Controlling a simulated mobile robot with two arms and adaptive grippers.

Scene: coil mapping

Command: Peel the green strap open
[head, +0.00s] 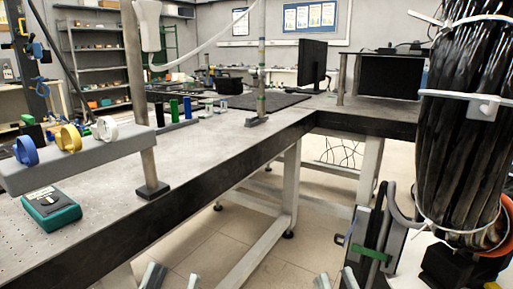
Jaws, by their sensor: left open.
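A short green strap (370,252) lies across a dark upright frame (385,225) at the lower right, beside the thick black cable bundle (462,150). Whether its end is fastened is too small to tell.
White ties and a white clamp (484,105) hold the cable bundle. A long workbench (215,150) runs from the left to the back right. It bears a grey rail (95,153) with blue, yellow and white rings and a teal device (50,207). Open floor shows below.

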